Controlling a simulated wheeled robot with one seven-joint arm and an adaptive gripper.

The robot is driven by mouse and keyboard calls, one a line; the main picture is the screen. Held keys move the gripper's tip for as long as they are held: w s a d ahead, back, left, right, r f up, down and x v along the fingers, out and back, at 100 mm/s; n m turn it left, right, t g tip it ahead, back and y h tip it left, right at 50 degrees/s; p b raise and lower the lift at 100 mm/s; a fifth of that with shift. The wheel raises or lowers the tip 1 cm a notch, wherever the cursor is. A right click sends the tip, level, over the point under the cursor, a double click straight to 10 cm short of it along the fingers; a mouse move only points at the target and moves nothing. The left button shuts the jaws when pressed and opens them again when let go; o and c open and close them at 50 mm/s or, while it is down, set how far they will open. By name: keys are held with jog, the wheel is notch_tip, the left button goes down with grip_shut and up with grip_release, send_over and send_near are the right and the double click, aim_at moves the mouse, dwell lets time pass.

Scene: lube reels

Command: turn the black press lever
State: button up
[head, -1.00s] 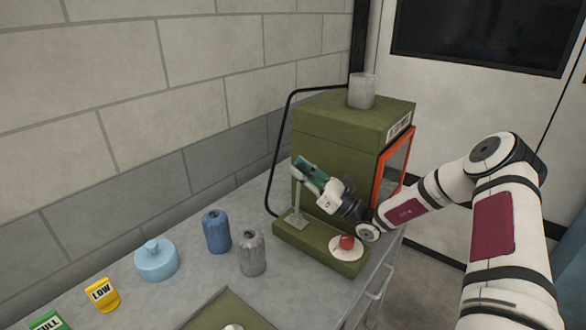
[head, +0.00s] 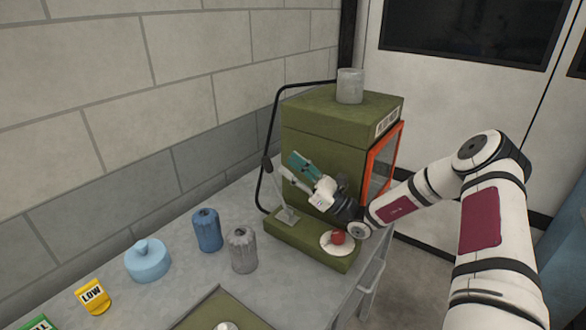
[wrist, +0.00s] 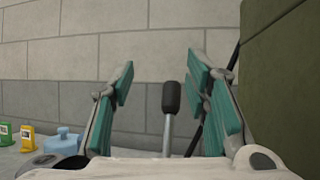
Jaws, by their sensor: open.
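The press lever has a black grip (head: 266,164) on a thin grey rod. It stands on the front plate of the green press and leans to the left in the head view. My gripper (head: 302,165) is open, with teal finger pads, in front of the press body and to the right of the lever's grip. In the wrist view, the black grip (wrist: 171,98) appears upright between the two spread fingers, beyond them and nearer the right one. It touches neither finger there. Nothing is held.
A red knob (head: 338,237) sits on a white disc. Blue (head: 206,231) and grey (head: 242,251) bottles, a light-blue container (head: 147,261) and a yellow LOW block (head: 93,296) stand left.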

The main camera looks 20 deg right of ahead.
jog(key=v, duration=0.7)
jog(key=shift+s+f, duration=0.15)
jog(key=shift+d, duration=0.1)
